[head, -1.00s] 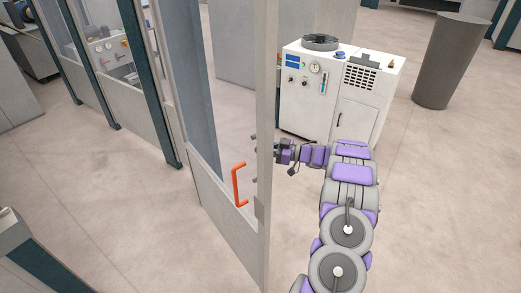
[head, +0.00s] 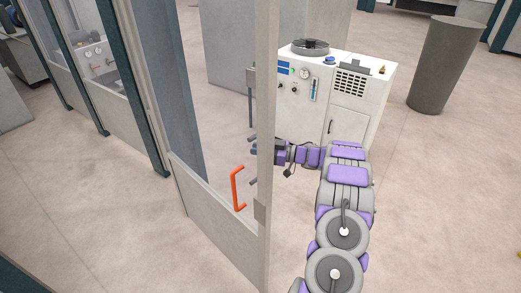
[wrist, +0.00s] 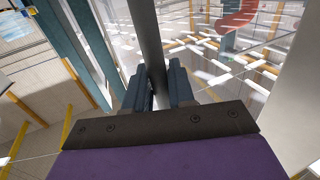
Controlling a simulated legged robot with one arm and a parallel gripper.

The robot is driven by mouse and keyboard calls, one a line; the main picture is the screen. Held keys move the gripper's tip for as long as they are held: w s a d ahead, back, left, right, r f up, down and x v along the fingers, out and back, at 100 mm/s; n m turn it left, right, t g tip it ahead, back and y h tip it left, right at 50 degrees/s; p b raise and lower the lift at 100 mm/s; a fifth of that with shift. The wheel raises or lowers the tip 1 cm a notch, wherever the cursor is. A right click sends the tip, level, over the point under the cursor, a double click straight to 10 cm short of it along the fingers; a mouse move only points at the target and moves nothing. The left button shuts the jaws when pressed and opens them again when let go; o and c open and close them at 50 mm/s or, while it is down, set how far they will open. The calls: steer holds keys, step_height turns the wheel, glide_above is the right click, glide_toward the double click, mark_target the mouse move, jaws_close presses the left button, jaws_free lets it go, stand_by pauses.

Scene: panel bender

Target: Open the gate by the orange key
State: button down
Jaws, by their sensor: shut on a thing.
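The gate (head: 222,215) is a tall pale frame with a clear upper pane and a solid lower panel. An orange bar-shaped handle (head: 237,188) stands upright on its near face, apart from my gripper. My gripper (head: 253,147) is beyond the gate's edge post and partly hidden by it; its end shows through the pane. In the wrist view my gripper (wrist: 157,82) is shut on a dark grey bar (wrist: 148,38) that runs between its fingers. A dark upright bar (head: 250,105) also shows through the pane, above the gripper.
A white machine cabinet (head: 350,100) stands behind my arm. A grey tapered bin (head: 447,65) stands at the right back. Teal-posted fencing (head: 147,120) runs along the left.

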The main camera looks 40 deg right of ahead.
steer(key=c, duration=1.3)
jaws_free()
steer(key=shift+o, duration=1)
steer(key=shift+w+d, duration=0.15)
steer(key=b+v, duration=0.1)
steer(key=v, duration=1.6)
steer(key=shift+s+d+f+b, duration=0.15)
steer(key=shift+s+f+b, duration=0.05)
steer(key=shift+s+b, duration=0.1)
steer(key=shift+w, duration=0.1)
